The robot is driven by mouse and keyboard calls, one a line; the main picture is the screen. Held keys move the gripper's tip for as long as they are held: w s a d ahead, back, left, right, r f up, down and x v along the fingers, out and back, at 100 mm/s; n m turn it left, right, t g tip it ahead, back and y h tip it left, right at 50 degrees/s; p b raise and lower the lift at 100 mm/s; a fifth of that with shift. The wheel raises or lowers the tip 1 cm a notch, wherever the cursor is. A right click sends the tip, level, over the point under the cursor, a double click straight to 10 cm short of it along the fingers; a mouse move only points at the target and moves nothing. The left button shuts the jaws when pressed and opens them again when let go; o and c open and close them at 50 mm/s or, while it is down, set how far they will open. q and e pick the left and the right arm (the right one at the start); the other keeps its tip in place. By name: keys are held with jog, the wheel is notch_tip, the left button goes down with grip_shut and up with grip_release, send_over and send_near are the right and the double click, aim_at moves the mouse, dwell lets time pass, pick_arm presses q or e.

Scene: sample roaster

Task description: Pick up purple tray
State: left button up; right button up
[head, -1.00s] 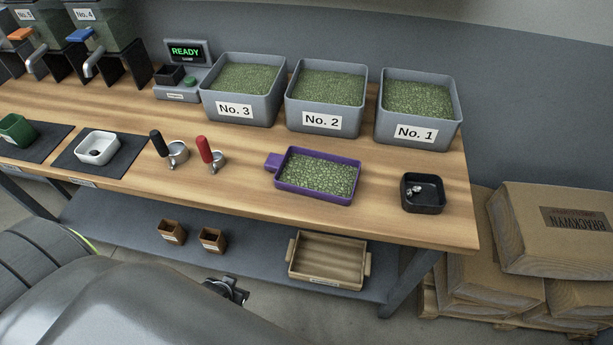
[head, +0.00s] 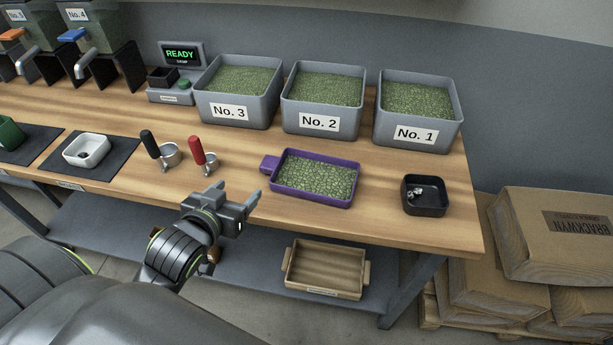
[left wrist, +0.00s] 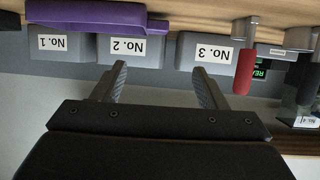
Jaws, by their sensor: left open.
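The purple tray (head: 315,199) sits on the wooden bench near its front edge, filled with green beans. Its short purple handle (head: 270,164) points left. In the left wrist view, which is upside down, the purple tray (left wrist: 85,15) shows at the upper left. My left gripper (head: 233,195) is open and empty, in front of the bench edge and to the left of the tray, apart from it. Its two fingers (left wrist: 160,85) show in the left wrist view with nothing between them. My right gripper is not in view.
Bins No. 3 (head: 234,113), No. 2 (head: 318,122) and No. 1 (head: 415,133) stand behind the tray. A small black dish (head: 424,207) stands right. A wooden tray (head: 324,292) is on the lower shelf.

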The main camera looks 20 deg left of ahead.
pick_arm(q)
send_near(269, 165)
jog(key=x, duration=0.4)
jog(key=shift+w+a+r+p, duration=0.1)
jog(key=shift+w+a+p, duration=0.05)
jog(key=shift+a+p, duration=0.2)
jog(key=shift+d+p+x, duration=0.15)
jog(key=shift+x, duration=1.2)
jog(key=shift+d+p+x, duration=0.15)
jog(key=shift+d+x, duration=0.05)
jog(key=shift+x, duration=1.15)
jog(key=shift+a, duration=0.1)
jog(key=c, duration=1.2)
